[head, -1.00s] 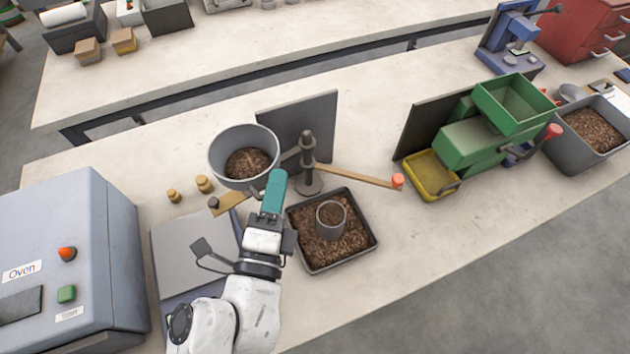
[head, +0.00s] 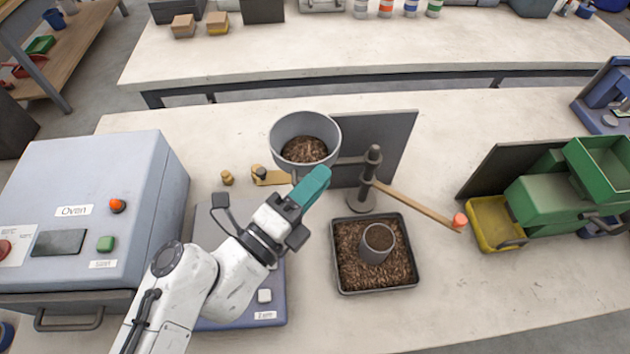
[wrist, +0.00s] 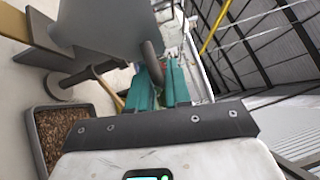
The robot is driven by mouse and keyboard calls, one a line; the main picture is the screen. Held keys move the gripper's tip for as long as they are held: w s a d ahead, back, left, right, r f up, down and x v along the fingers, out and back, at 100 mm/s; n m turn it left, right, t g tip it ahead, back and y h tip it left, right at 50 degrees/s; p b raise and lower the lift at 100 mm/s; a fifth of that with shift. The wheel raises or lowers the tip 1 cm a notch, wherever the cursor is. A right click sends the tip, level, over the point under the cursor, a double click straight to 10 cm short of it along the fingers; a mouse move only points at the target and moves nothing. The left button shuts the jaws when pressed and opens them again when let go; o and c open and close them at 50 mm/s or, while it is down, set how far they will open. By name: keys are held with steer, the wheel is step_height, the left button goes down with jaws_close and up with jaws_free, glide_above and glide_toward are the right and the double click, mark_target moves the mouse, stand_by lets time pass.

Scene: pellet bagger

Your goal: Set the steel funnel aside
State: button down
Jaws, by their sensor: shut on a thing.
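The steel funnel (head: 283,149) is a wide grey bowl with brown pellets showing inside. It stands at the dark stand (head: 373,165), just left of the post. My gripper (head: 316,183) with teal fingers reaches the funnel's near lower side in the head view. In the wrist view the fingers (wrist: 161,80) are closed around a dark grey bar beside a broad grey surface that looks like the funnel's wall (wrist: 105,30). The bar seems to belong to the funnel; the join is hard to see.
A tray of pellets (head: 336,270) with a grey cup (head: 378,243) lies right of my arm. The stand's wooden lever (head: 420,206) points right. A grey scale (head: 240,318) is under my arm, the oven (head: 85,210) at left. Bare bench (head: 462,290) lies right of the tray.

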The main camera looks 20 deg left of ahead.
steer(key=c, duration=1.3)
jaws_free()
steer(key=shift+r, duration=0.25)
steer(key=shift+c, duration=0.2)
steer(key=shift+o, duration=0.3)
steer(key=shift+f, duration=0.1)
steer(key=shift+s+a+f, duration=0.2)
steer(key=shift+s+a, duration=0.05)
steer(key=shift+s, duration=0.25)
steer(key=b+v, duration=0.3)
steer(key=v, duration=0.6)
steer(key=shift+s, duration=0.35)
